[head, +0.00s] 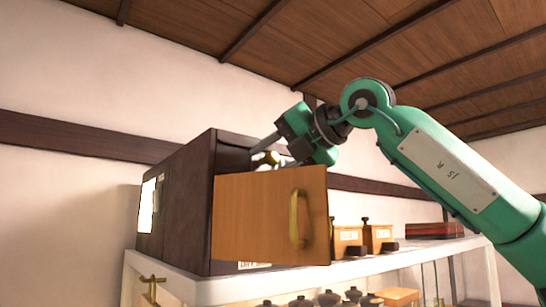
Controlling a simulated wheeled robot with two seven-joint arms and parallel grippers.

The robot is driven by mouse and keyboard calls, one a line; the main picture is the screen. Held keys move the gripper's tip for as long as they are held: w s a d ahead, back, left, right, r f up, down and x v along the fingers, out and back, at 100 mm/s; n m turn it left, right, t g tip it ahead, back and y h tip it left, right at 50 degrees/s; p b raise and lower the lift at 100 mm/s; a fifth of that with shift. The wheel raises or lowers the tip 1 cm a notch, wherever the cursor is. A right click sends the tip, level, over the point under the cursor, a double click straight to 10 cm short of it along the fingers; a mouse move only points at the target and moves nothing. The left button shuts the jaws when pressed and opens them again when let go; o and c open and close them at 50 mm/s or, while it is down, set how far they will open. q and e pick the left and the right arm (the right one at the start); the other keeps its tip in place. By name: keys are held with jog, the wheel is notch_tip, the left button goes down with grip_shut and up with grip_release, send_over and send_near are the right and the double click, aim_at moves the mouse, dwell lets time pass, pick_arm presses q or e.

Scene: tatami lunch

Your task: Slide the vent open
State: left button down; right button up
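A dark wooden box (180,200) stands on the white counter top. A light wood door (255,222) with a brass handle (299,218) stands at its front and hides much of that side. My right gripper (262,153) reaches over the door's top edge from the right, close to the box's upper front. One grey finger shows, pointing left; the other is mostly hidden. A small pale brass-coloured piece (271,157) shows just under the finger, and I cannot tell whether they touch. I cannot make out the vent clearly. My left gripper is not in view.
Small wooden boxes (347,241) with dark knobs and a flat red-brown box (433,230) stand on the counter (215,288) to the right. Several dark lidded pots (328,299) are in the glass case below. The air above the box is free.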

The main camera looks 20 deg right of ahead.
grip_shut()
jog(key=shift+s+a+f+b, duration=0.15)
jog(key=shift+a+b, duration=0.3)
jog(key=a, duration=0.1)
jog(key=s+a+b, duration=0.1)
jog(key=shift+a, duration=0.35)
jog(key=shift+d, duration=0.1)
grip_release()
jog(key=shift+o, duration=0.5)
jog(key=shift+a, duration=0.2)
jog(key=shift+d, duration=0.1)
